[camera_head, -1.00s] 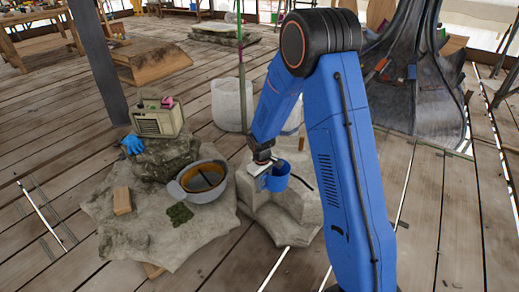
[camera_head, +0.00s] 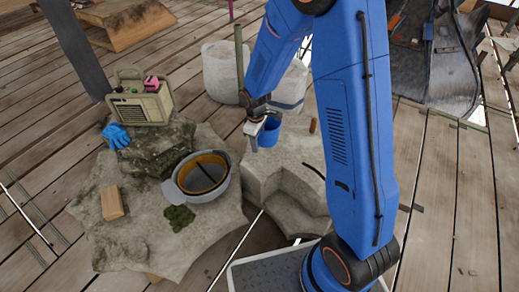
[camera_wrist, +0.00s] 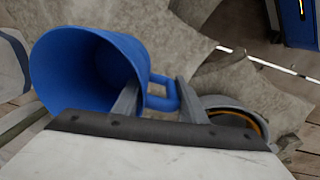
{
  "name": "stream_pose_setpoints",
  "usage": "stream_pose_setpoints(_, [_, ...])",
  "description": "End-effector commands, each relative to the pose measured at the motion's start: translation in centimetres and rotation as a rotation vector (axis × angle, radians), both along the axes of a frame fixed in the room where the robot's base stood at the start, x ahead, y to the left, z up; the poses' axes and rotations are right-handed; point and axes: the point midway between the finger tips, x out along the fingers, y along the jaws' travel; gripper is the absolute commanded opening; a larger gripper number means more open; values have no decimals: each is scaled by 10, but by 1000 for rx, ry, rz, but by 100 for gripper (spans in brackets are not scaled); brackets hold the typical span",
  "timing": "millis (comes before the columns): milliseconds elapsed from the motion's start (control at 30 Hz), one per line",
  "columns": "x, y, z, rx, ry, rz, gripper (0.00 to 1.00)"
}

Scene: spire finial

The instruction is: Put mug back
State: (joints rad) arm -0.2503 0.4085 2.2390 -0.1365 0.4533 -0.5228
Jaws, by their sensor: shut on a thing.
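A blue mug (camera_head: 270,131) shows beside my gripper (camera_head: 256,135) in the head view, at the back edge of a pale stone block (camera_head: 262,178). In the wrist view the mug (camera_wrist: 75,65) is large, its open mouth turned toward the camera. My gripper (camera_wrist: 160,92) is shut on the mug's handle, which sits between the two grey fingers. I cannot tell whether the mug's base touches the stone. Part of the mug is hidden behind my gripper in the head view.
A grey bowl with an orange rim (camera_head: 226,188) stands on a low rock slab (camera_head: 150,235). The slab also bears a wood block (camera_head: 112,203), a moss patch (camera_head: 179,217), a radio (camera_head: 142,105) and a blue glove (camera_head: 116,136). Pale buckets (camera_head: 220,72) stand behind.

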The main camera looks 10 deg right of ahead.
Motion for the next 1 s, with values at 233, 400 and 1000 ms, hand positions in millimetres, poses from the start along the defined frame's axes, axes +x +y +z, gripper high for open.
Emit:
stream_pose_setpoints(233, [0,0,-22,0,0,0,6])
stream_pose_setpoints(400, [0,0,-32,-1,2,0,6])
stream_pose_setpoints(1000, [0,0,-65,0,0,-1,6])
